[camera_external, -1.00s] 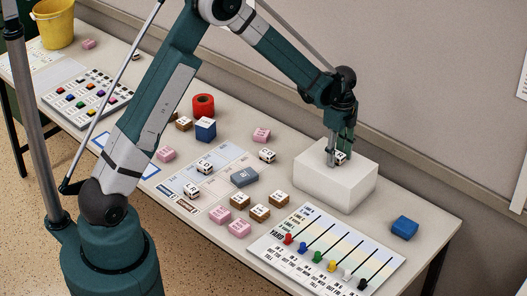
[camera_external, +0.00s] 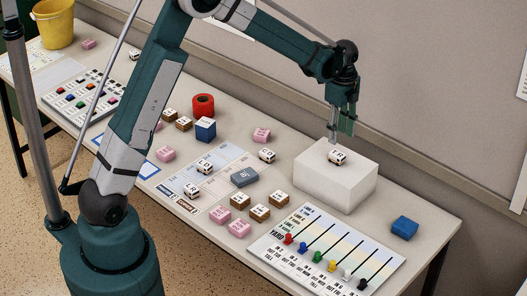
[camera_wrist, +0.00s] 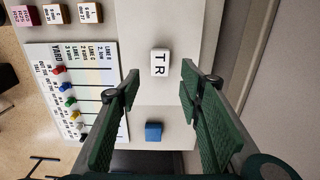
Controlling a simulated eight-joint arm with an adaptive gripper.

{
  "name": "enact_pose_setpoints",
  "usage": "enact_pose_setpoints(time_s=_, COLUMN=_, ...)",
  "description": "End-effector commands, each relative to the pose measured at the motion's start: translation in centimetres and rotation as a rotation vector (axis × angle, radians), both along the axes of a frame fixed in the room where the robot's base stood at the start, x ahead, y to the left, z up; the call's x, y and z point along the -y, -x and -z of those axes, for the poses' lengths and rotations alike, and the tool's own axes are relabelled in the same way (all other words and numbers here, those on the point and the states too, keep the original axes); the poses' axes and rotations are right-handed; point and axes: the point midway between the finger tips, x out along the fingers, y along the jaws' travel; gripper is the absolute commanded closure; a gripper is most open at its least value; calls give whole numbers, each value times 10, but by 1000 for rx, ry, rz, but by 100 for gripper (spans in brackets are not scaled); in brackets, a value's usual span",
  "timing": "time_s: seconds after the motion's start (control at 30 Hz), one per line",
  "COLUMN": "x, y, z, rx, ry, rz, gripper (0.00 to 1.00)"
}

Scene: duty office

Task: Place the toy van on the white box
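The toy van (camera_external: 337,157), a small white block with black letters and dark wheels, sits on top of the white box (camera_external: 335,186) near its middle. In the wrist view the van (camera_wrist: 160,62) shows from above with the letters "TR", on the pale box top. My gripper (camera_external: 341,136) is above the van and apart from it. In the wrist view the two green fingers of my gripper (camera_wrist: 158,85) are spread wide with nothing between them.
A blue block (camera_external: 404,228) lies right of the box. A yard board with coloured pegs (camera_external: 326,251) lies in front. The wall stands close behind the box.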

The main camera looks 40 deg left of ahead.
Motion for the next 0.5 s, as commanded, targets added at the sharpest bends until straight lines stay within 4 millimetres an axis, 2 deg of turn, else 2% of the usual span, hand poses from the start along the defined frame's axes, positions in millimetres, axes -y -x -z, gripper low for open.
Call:
enact_pose_setpoints(time_s=0.2, x=0, y=0, z=-22, rx=0, ry=0, rz=0, gripper=63)
enact_pose_setpoints(time_s=0.5, x=0, y=0, z=-29, rx=0, ry=0, rz=0, gripper=63)
